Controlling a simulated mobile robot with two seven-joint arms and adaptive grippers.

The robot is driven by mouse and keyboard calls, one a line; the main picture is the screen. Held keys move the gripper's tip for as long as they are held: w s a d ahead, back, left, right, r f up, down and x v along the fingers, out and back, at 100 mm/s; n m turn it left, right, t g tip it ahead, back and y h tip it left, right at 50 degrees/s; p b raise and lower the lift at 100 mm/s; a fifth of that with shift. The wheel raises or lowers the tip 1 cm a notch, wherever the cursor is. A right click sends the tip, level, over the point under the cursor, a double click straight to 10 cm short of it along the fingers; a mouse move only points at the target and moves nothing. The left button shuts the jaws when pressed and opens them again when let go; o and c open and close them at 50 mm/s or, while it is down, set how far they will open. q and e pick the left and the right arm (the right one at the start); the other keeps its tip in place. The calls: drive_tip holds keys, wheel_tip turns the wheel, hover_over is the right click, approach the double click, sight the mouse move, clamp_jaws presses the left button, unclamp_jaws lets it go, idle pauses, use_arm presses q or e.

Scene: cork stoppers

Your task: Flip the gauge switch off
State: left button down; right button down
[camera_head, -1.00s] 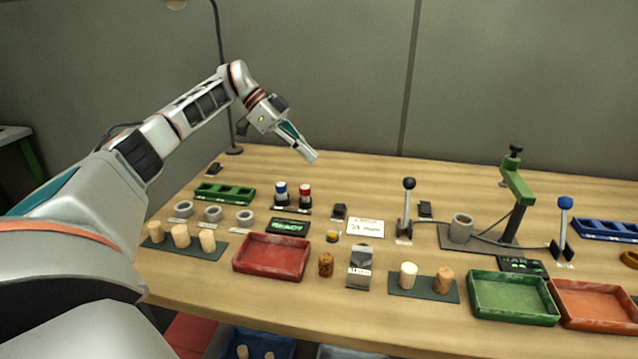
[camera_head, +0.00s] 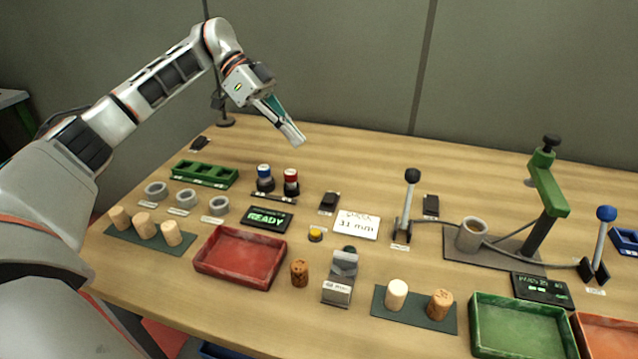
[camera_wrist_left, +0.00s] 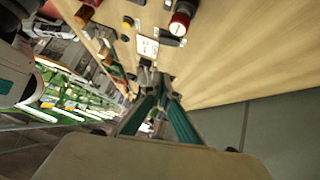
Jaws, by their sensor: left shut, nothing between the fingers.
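Small black switches stand on the wooden table (camera_head: 400,160): one (camera_head: 329,201) right of the blue and red knobs, one (camera_head: 431,206) right of the black-knobbed lever, and one (camera_head: 201,143) at the back left. Their labels are too small to read, so I cannot tell which is the gauge switch or its setting. A dark display (camera_head: 265,218) reads READY in green. My left gripper (camera_head: 299,141) is shut and empty, above the table behind the red knob. In the left wrist view its fingers (camera_wrist_left: 163,80) come together. My right gripper is not in view.
The blue knob (camera_head: 264,179) and red knob (camera_head: 291,183) stand close in front of my left gripper. A white card (camera_head: 358,225), a black-knobbed lever (camera_head: 409,200) and a green press (camera_head: 547,190) stand farther right. The back middle of the table is clear.

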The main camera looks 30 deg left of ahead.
use_arm(q)
drive_tip(key=b, duration=0.1)
hover_over(333, 200)
drive_tip(key=a, duration=0.3)
drive_tip(key=f, duration=0.7)
drive_tip(key=shift+w, duration=0.2)
drive_tip(key=shift+s+d+f, duration=0.1)
drive_tip(key=shift+s+f, duration=0.1)
drive_tip(key=shift+f, duration=1.05)
drive_tip(key=shift+s+f+b, duration=0.1)
drive_tip(key=shift+f+b, duration=0.2)
drive_tip(key=shift+f, duration=0.4)
